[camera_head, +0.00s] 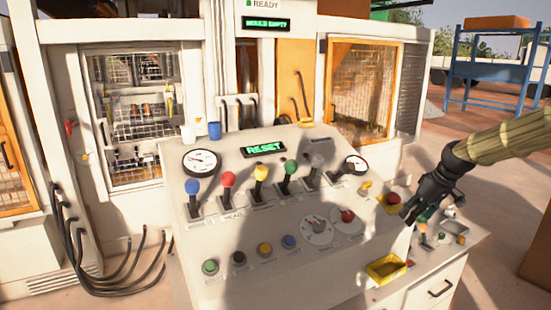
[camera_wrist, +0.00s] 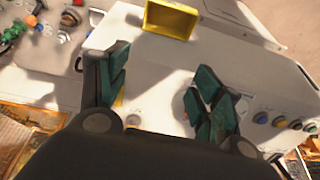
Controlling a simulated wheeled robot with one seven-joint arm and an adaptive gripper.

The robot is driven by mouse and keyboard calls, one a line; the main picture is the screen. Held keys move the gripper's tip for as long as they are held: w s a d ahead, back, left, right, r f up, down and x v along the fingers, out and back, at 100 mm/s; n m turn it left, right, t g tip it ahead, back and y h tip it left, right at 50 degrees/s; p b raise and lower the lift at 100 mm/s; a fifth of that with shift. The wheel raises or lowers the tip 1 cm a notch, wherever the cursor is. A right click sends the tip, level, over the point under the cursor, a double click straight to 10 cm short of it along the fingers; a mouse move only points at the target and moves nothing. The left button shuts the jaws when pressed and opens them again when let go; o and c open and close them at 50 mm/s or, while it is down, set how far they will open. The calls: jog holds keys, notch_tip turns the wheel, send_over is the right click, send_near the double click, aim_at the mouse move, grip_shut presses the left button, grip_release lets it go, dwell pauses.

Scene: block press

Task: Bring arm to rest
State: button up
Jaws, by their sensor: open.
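My gripper (camera_head: 415,205) is at the right side of the head view, above the right edge of the control console (camera_head: 205,240). It is black, open and empty, reaching in from the right on my arm. In the wrist view my gripper (camera_wrist: 163,90) shows two dark fingers with green pads, spread apart. The pale console top (camera_wrist: 155,65) shows between and beyond them.
The console carries several upright levers with coloured knobs (camera_head: 261,173), dials (camera_head: 202,162), push buttons (camera_head: 265,249) and a display (camera_head: 264,149) reading RESET. A red button (camera_head: 394,198) on a yellow base is close to the gripper.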

jog(key=s+a+f+m+g+b, duration=0.1)
jog(key=s+a+f, duration=0.45)
jog(key=f, duration=0.75)
jog(key=s+a+f+m+b, duration=0.15)
jog(key=s+a+f, duration=0.45)
jog(key=f, duration=0.7)
jog(key=s+a+f+m+g+b, duration=0.15)
jog(key=s+a+f, duration=0.25)
jog(key=s+f, duration=0.6)
jog(key=s+a+f+b, duration=0.1)
jog(key=s+f, duration=0.5)
jog(key=s, duration=0.4)
jog(key=s+a+f+m+h+b, duration=0.1)
jog(key=s+a+f, duration=0.1)
jog(key=s+f, duration=0.4)
jog(key=s+a+f+g+h+b, duration=0.1)
jog(key=s+f, duration=0.5)
jog(key=s, duration=0.9)
jog(key=shift+s+a+m+b, duration=0.15)
jog(key=shift+a+m+b, duration=0.2)
jog(key=shift+b, duration=0.25)
jog(key=shift+c, duration=0.5)
